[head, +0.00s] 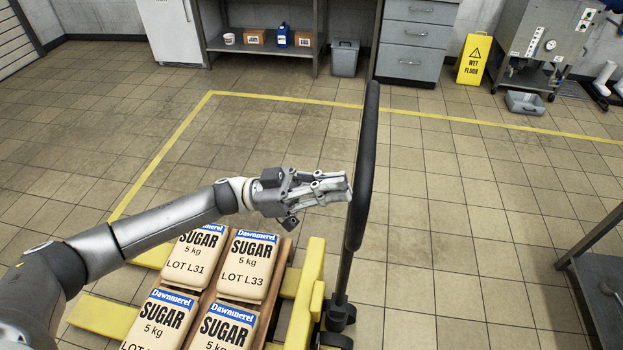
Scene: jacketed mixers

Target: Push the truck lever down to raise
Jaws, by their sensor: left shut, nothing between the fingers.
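The pallet truck has yellow forks and a yellow body (305,290) at the lower middle of the head view. Its black handle (367,150) stands upright, seen nearly edge-on, on a dark shaft. I cannot make out a separate small lever on it. My left gripper (345,187) is shut and empty, its fingertips at the left side of the handle, about mid-height. I cannot tell whether they touch it. My right gripper is not in view.
Several sugar bags (248,265) lie on a wooden pallet over the forks. A steel table (605,275) stands at the right edge. A yellow wet floor sign (473,58) and drawers (415,40) are at the back. The tiled floor right of the handle is clear.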

